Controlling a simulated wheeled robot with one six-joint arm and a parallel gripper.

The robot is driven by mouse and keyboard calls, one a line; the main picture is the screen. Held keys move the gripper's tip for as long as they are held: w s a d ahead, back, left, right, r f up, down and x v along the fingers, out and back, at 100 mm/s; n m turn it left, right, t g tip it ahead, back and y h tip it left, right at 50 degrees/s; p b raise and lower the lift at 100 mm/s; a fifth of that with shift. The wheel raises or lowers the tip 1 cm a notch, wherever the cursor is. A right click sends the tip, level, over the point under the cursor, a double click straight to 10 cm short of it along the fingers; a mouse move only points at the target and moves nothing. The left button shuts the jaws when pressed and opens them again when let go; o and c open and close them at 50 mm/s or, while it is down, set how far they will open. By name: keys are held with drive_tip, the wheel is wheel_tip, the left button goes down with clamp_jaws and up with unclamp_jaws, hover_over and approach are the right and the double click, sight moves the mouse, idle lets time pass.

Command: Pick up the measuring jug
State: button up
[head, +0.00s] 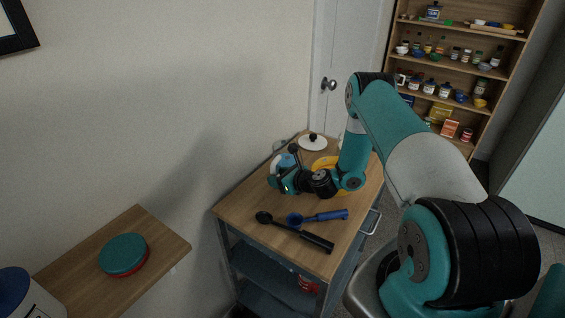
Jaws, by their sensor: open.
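My gripper (284,168) is at the left end of my arm, low over the wooden top of the cart (254,193). Its jaws are open around or right beside a small light-blue vessel (287,160), which may be the measuring jug. The gripper covers much of this vessel, so its handle and full shape are hidden. I cannot tell whether the jaws touch it.
A white lid with a dark knob (312,142) and a yellow dish (326,162) are behind. A black ladle (295,232) and a blue ladle (320,216) lie in front. The wall is close on the left. A wooden shelf (160,245) holds a teal round item (122,253).

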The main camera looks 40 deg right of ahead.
drive_tip(key=shift+w+a+f, duration=0.15)
drive_tip(key=shift+w+f, duration=0.15)
drive_tip(key=shift+w, duration=0.25)
clamp_jaws()
drive_tip(key=shift+r, duration=0.1)
wheel_tip(320, 180, up, 20)
drive_tip(key=b, duration=0.2)
drive_tip(key=shift+b, duration=0.4)
